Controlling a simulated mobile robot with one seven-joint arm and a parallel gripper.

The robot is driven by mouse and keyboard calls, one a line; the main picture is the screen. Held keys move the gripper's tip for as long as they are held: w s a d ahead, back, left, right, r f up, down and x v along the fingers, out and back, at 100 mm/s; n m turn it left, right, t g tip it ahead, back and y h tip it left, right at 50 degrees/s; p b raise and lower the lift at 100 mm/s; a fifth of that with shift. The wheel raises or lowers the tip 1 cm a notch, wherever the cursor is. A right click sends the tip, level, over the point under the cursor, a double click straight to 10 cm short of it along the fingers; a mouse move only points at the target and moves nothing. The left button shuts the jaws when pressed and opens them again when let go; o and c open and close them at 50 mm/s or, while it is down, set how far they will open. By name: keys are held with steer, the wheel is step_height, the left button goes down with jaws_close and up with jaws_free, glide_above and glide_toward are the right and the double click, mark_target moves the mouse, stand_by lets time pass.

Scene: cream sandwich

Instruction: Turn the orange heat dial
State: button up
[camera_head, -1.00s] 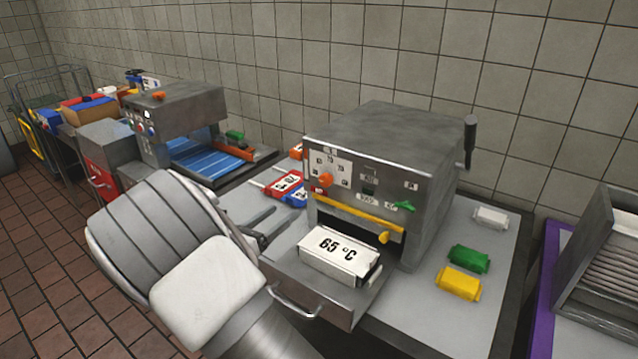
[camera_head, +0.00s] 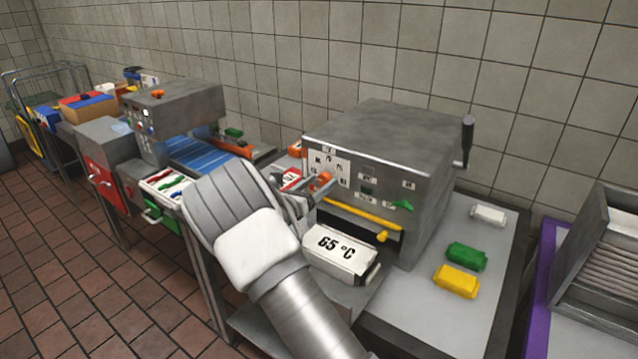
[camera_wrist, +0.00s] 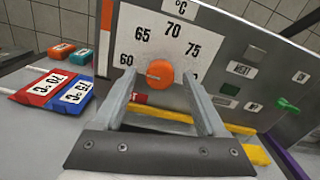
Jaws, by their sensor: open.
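The orange heat dial (camera_wrist: 160,74) sits on the grey machine's white scale panel (camera_wrist: 174,27), marked 60, 65, 70 and 75 °C. It also shows in the head view (camera_head: 324,178). A small mark on the dial's face lies toward its left side; its exact reading is unclear. My gripper (camera_wrist: 161,92) is open, with one finger on each side of the dial in the wrist view. Whether the fingers touch it cannot be told. In the head view my gripper (camera_head: 307,197) is right at the machine's front left.
A yellow bar (camera_head: 365,215) runs across the machine front below the dial. A green lever (camera_head: 402,205) is to its right. Red and blue labelled tags (camera_wrist: 55,87) lie at left. Green (camera_head: 466,256) and yellow (camera_head: 457,281) blocks lie on the table at right.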

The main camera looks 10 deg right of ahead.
jaws_close()
stand_by(0.4)
steer(key=shift+f+b, duration=0.1)
steer(key=shift+b, duration=0.35)
steer(key=m+b, duration=0.2)
steer(key=b, duration=0.1)
steer(key=m+b, duration=0.1)
steer(key=shift+f+m+b, duration=0.25)
steer(key=shift+m+b, duration=0.15)
steer(key=m+b, duration=0.3)
steer(key=b, duration=0.1)
steer(key=m+b, duration=0.2)
steer(key=shift+r+b, duration=0.25)
steer(key=shift+b, duration=0.15)
